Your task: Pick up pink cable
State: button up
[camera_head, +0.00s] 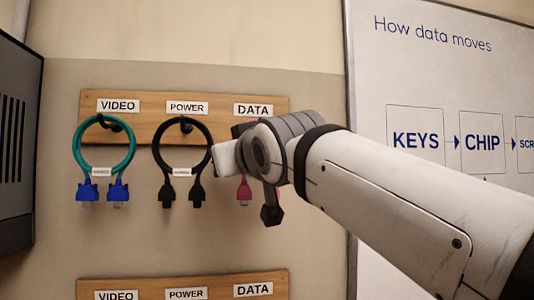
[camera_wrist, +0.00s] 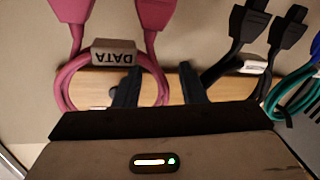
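The pink cable hangs under the DATA label, mostly hidden behind my arm in the head view, where one pink connector (camera_head: 244,192) shows. In the wrist view, which looks upside down, the pink cable (camera_wrist: 163,90) shows as a loop with two connectors at the top and a tag reading DATA. My gripper (camera_wrist: 158,86) is open, its two dark fingers apart. The right side of the pink loop appears between the fingers, and the left finger overlaps the loop's inside. I cannot tell whether they touch. In the head view my gripper (camera_head: 228,158) is in front of the cable.
A black cable (camera_head: 154,150) hangs from the POWER hook, close to my gripper's left. A teal cable (camera_head: 78,150) with blue connectors hangs under VIDEO. The wooden hook board (camera_head: 145,130) is on the wall. A second board (camera_head: 215,286) is below. A whiteboard (camera_head: 430,70) stands right.

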jog(key=shift+s, duration=0.1)
grip_shut()
jog(key=shift+r, duration=0.1)
dwell(0.4)
